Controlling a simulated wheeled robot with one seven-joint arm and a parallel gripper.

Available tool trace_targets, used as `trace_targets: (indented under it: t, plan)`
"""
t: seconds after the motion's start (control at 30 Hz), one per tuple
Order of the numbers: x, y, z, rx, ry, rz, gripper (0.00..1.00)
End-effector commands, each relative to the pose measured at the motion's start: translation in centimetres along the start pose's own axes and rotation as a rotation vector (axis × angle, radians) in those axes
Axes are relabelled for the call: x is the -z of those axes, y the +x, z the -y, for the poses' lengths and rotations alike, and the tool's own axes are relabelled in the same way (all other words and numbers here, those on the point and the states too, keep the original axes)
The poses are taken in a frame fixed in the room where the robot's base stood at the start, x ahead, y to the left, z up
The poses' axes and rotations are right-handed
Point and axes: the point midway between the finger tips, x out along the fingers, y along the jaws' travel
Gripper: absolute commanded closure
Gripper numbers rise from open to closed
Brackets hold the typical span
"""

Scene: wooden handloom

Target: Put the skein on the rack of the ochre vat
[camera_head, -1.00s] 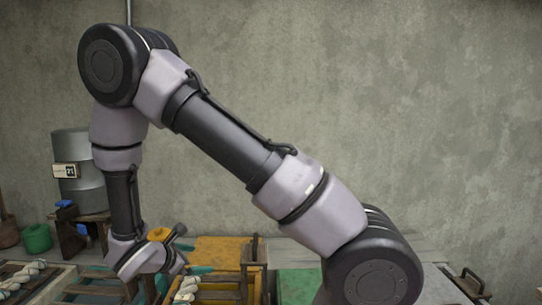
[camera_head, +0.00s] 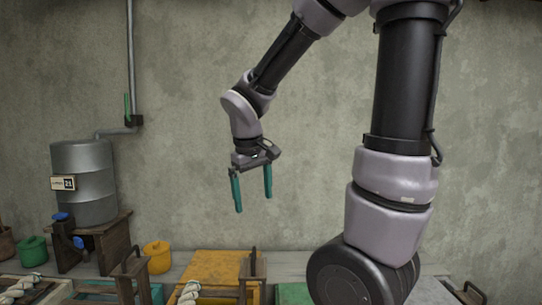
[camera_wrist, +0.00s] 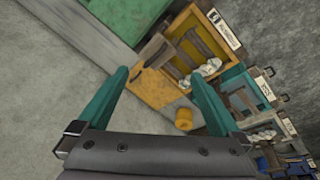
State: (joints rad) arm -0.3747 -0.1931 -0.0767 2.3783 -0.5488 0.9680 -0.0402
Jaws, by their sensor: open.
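My gripper (camera_head: 253,204) is open, with teal fingers pointing down. It hangs empty in the air, well above the vats, in front of the wall. A pale twisted skein (camera_head: 188,292) lies at the left part of the ochre vat (camera_head: 222,302), at the bottom edge of the head view. In the wrist view a pale skein (camera_wrist: 187,77) shows at the ochre vat (camera_wrist: 217,62), near the right finger and apart from it. How it sits on the rack is too small to tell. The open fingers (camera_wrist: 158,76) hold nothing there.
Another skein (camera_head: 29,286) lies at a vat on the left. A green panel (camera_head: 293,293) is right of the ochre vat. A yellow bucket (camera_head: 157,257), a green bucket (camera_head: 33,251) and a metal drum (camera_head: 88,185) stand behind. Air around my gripper is free.

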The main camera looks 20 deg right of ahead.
Motion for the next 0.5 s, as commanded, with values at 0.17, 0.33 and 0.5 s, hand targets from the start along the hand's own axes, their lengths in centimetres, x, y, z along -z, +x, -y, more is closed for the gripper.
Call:
trace_targets:
  t: [0.17,0.33,0.5]
  plan:
    - [-2.1,-4.1,-1.2,0.116,0.241,-0.118,0.0]
    - [-4.0,-7.8,-1.6,0.219,0.443,-0.24,0.0]
    - [-5.4,-10.5,-1.7,0.297,0.592,-0.344,0.0]
